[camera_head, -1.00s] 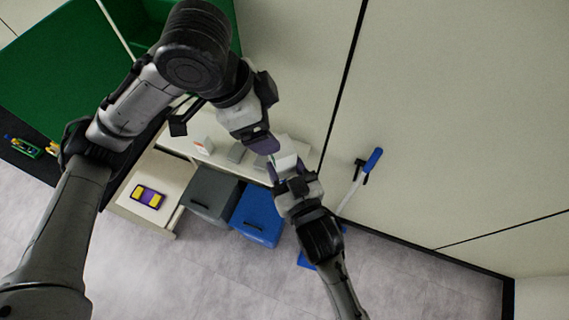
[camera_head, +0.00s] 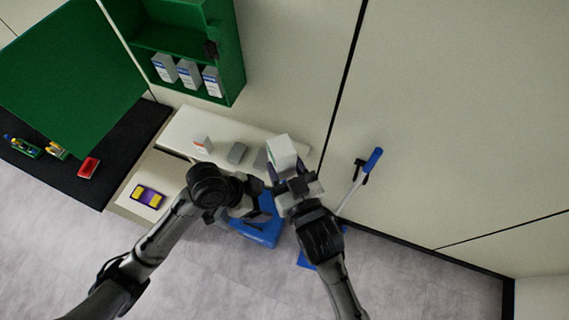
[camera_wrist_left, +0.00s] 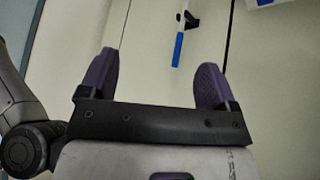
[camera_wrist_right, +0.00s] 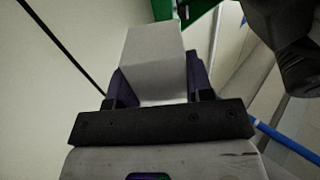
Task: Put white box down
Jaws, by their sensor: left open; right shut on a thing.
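The white box (camera_head: 281,152) is held up in my right gripper (camera_head: 284,168), in front of the right end of the white counter (camera_head: 186,128). In the right wrist view the box (camera_wrist_right: 155,58) stands between the two fingers of the right gripper (camera_wrist_right: 156,88), which is shut on it. My left gripper (camera_head: 264,200) is lower and to the left of the right one in the head view, over the blue bin. In the left wrist view the left gripper (camera_wrist_left: 152,80) is open, with nothing between its fingers.
On the counter are a white-and-orange box (camera_head: 202,145) and a grey block (camera_head: 237,153). The blue bin (camera_head: 258,236) stands below. A green cabinet (camera_head: 236,62) with several white-and-blue boxes is above. A blue-handled tool (camera_head: 372,160) leans at the right wall.

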